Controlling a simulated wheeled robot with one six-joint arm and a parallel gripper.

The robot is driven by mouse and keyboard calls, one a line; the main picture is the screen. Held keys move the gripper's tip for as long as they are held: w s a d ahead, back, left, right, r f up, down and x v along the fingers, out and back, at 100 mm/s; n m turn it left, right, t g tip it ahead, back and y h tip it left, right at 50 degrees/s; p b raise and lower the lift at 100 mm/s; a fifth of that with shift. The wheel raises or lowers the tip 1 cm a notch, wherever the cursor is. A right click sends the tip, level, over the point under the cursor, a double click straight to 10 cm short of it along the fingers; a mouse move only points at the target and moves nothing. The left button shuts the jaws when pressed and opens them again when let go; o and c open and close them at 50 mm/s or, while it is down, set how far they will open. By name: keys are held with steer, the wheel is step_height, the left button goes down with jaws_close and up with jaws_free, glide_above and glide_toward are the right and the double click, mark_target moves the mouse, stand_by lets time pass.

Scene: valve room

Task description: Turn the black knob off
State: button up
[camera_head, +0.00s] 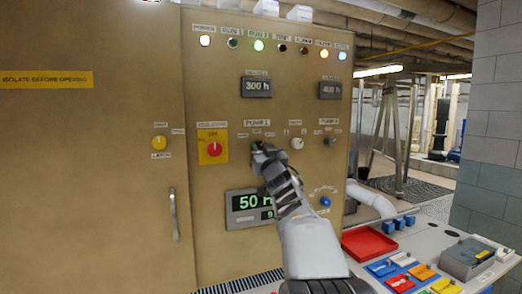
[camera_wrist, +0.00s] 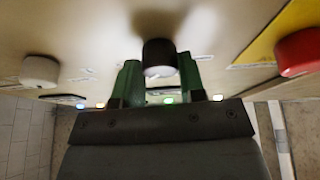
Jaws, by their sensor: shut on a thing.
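The black knob (camera_wrist: 159,52) stands out from the tan cabinet panel between the two green fingers of my gripper (camera_wrist: 160,66). My gripper is shut on it, with one finger on each side. In the head view my gripper (camera_head: 262,152) reaches the panel below the PUMP 1 label and mostly hides this knob. The knob's pointer direction cannot be made out.
A red knob on a yellow plate (camera_head: 214,149) is left of my gripper. A white knob (camera_head: 297,143) and a small dark knob (camera_head: 330,141) are to the right. A blue knob (camera_head: 325,201) is lower right. A red tray (camera_head: 368,242) lies on the bench.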

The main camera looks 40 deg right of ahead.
steer(key=n+y, duration=0.1)
steer(key=n, duration=0.2)
steer(key=n+y+p, duration=0.1)
steer(key=n, duration=0.1)
steer(key=shift+d+r+n+y, duration=0.1)
steer(key=shift+d+n+y, duration=0.05)
steer(key=shift+n+y, duration=0.2)
steer(key=shift+n+g+y+p, duration=0.3)
steer(key=shift+n+y+p, duration=0.75)
steer(key=shift+n, duration=1.7)
steer(key=shift+n+y, duration=0.3)
steer(key=shift+y, duration=0.2)
steer(key=o, duration=0.9)
steer(key=shift+s, duration=0.1)
steer(key=shift+o, duration=0.2)
steer(key=b+v, duration=0.5)
steer(key=v, duration=0.8)
steer(key=shift+s, duration=0.4)
